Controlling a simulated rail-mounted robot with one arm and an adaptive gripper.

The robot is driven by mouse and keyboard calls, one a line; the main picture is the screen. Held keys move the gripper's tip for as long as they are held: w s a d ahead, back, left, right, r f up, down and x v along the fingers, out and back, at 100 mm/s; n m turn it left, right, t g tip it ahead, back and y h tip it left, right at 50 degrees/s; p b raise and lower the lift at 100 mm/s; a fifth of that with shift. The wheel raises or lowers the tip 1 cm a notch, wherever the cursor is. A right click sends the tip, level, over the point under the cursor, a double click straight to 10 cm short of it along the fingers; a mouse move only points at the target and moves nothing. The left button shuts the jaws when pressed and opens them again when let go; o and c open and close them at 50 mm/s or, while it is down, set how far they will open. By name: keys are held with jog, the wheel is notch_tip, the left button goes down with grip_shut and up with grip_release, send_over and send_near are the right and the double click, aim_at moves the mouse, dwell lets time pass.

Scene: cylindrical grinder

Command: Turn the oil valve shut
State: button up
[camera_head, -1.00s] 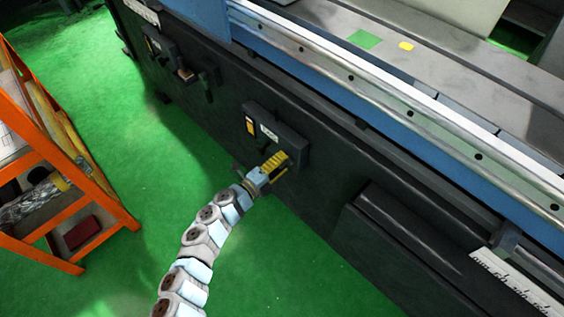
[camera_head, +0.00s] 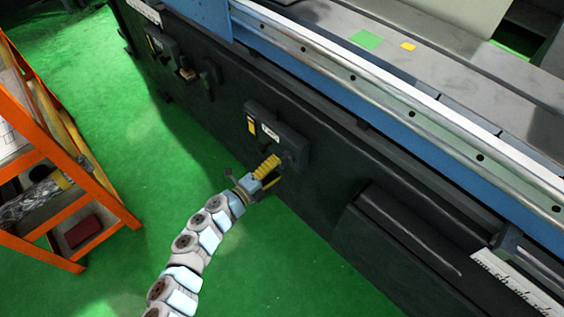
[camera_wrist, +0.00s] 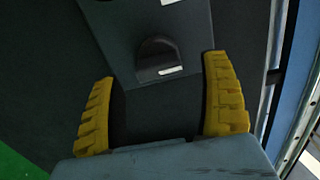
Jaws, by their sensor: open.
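A dark rounded knob (camera_wrist: 157,56), which appears to be the oil valve, sits on a dark panel (camera_wrist: 120,22) in the wrist view. A white mark lies at its lower edge. My gripper (camera_wrist: 162,72) is open, with one yellow finger on each side of the picture and the knob between and beyond their tips. I see no contact with the knob. In the head view my gripper (camera_head: 268,168) is just in front of the black control box (camera_head: 280,133) on the machine's side. The knob is hard to make out there.
An orange shelf rack (camera_head: 60,150) stands on the green floor at left. Another control box (camera_head: 165,45) is farther along the machine's side.

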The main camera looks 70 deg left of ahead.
jog(key=v, duration=0.8)
jog(key=shift+s+d, duration=0.2)
jog(key=shift+s, duration=0.15)
